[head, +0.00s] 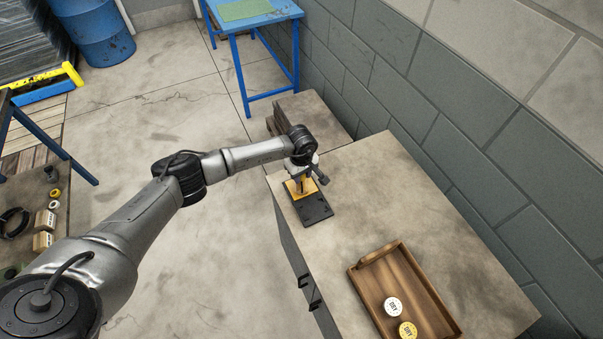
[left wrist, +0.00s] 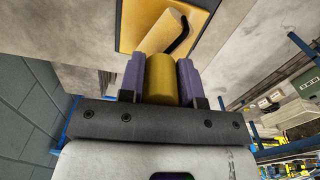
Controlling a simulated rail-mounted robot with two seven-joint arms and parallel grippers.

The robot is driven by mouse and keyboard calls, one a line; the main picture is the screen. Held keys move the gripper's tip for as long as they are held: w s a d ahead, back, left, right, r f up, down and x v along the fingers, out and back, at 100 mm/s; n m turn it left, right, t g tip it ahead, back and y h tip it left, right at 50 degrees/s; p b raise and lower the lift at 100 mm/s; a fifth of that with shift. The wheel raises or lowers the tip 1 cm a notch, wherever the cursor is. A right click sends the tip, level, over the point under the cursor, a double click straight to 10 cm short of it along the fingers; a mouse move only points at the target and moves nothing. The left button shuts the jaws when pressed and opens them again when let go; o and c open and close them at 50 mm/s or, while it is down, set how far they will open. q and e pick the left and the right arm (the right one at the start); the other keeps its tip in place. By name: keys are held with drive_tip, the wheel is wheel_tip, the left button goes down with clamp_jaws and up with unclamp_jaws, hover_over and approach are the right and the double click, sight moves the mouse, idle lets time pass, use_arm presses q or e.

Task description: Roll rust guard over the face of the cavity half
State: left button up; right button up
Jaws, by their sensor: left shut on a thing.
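Beyond the handle, a cream roller (left wrist: 163,33) on a bent black wire lies over an orange-yellow square face (left wrist: 130,27). I cannot tell whether the roller touches it. In the head view this orange block (head: 293,189), which I take for the cavity half, is partly hidden under the gripper. A dark flat plate (head: 317,211) adjoins it. My right gripper is out of view.
A wooden tray (head: 355,290) with a white round tin (head: 392,306) and a yellow one (head: 407,330) sits on the bench (head: 375,195). The bench between is clear. A block wall (head: 450,130) runs along the right. A blue table (head: 262,26) stands beyond.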

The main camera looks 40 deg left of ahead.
use_arm(q)
drive_tip(key=shift+r+p, duration=0.35)
drive_tip(key=shift+r, duration=0.35)
drive_tip(key=shift+r+p, duration=1.6)
drive_tip(key=shift+r, duration=1.15)
